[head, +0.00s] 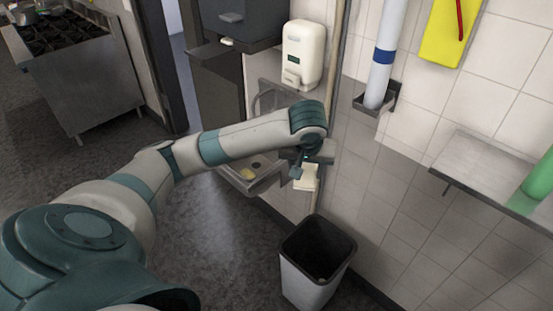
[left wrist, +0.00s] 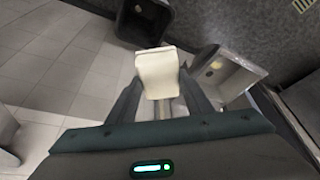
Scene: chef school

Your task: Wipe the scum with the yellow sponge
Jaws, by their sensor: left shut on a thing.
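My left gripper (head: 304,163) is shut on a pale yellow block, the sponge (head: 307,179), and holds it in the air beside the sink. In the left wrist view the sponge (left wrist: 157,72) stands out between the two fingers. The metal sink (head: 232,182) is just left of the gripper in the head view, partly hidden by my arm. It also shows in the left wrist view (left wrist: 240,78). A small yellow patch (head: 246,171) lies in its basin, and I cannot tell for sure whether it is the scum. My right gripper is out of view.
A bin (head: 312,281) stands on the floor below the gripper. A white dispenser (head: 303,52) hangs on the wall above the sink. A metal shelf (head: 485,172) juts out at the right. A stove (head: 75,60) stands far left, with open floor before it.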

